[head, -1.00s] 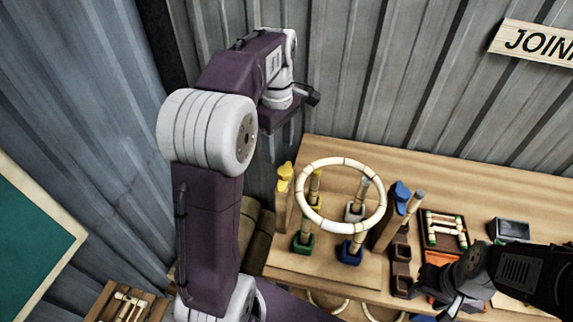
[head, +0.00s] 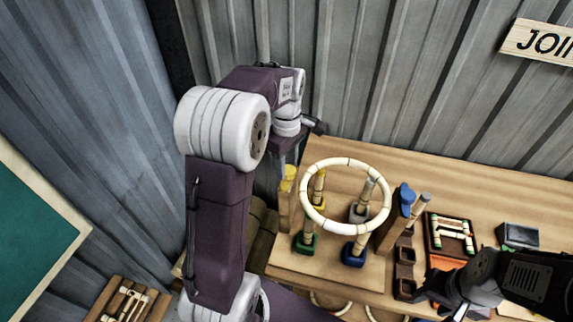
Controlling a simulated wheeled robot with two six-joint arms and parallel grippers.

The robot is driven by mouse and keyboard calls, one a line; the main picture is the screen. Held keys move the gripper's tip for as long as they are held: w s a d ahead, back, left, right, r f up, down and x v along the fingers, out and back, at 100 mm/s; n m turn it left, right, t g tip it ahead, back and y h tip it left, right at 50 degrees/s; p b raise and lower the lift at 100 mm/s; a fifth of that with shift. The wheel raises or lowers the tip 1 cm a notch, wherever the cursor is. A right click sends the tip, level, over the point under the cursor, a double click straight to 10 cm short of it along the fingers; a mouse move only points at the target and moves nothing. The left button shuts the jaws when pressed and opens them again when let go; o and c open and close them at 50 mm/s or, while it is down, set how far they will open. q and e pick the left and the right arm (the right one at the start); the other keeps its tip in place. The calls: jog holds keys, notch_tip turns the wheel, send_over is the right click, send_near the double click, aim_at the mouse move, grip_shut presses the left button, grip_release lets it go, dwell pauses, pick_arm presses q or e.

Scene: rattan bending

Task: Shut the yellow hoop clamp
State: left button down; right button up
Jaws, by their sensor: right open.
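The yellow hoop clamp (head: 288,178) sits on top of a wooden post at the left of the bench. Whether it is open or shut is too small to tell. A pale segmented hoop (head: 345,162) lies level beside it, above several pegs. My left gripper (head: 316,127) is above and just behind the yellow clamp, apart from it as far as I can see; its fingers are not clear. My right gripper (head: 442,293) is open at the bench's front right, away from the clamp.
A blue clamp (head: 406,197) tops a post right of the hoop. Green (head: 306,243), blue (head: 354,252) and yellow peg bases stand under the hoop. A tray of rods (head: 431,232) and a dark box (head: 519,235) lie to the right. The back of the bench (head: 450,190) is clear.

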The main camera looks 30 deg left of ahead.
pick_arm(q)
jog(key=m+p, duration=0.2)
jog(key=m, duration=0.1)
jog(key=shift+w+r, duration=0.15)
jog(key=shift+r, duration=0.05)
jog(key=m+p, duration=0.2)
jog(key=m, duration=0.3)
jog(key=shift+w+d+m+p, duration=0.1)
jog(key=shift+d+m+p, duration=0.05)
jog(key=shift+m+p, duration=0.25)
jog(key=m+p, duration=0.1)
jog(key=m, duration=0.3)
jog(key=shift+w+d+m+p, duration=0.1)
jog(key=shift+m+p, duration=0.2)
jog(key=shift+d+f+m+p, duration=0.15)
jog(key=shift+m+p, duration=0.5)
jog(key=shift+m, duration=1.55)
jog(key=c, duration=0.9)
grip_release()
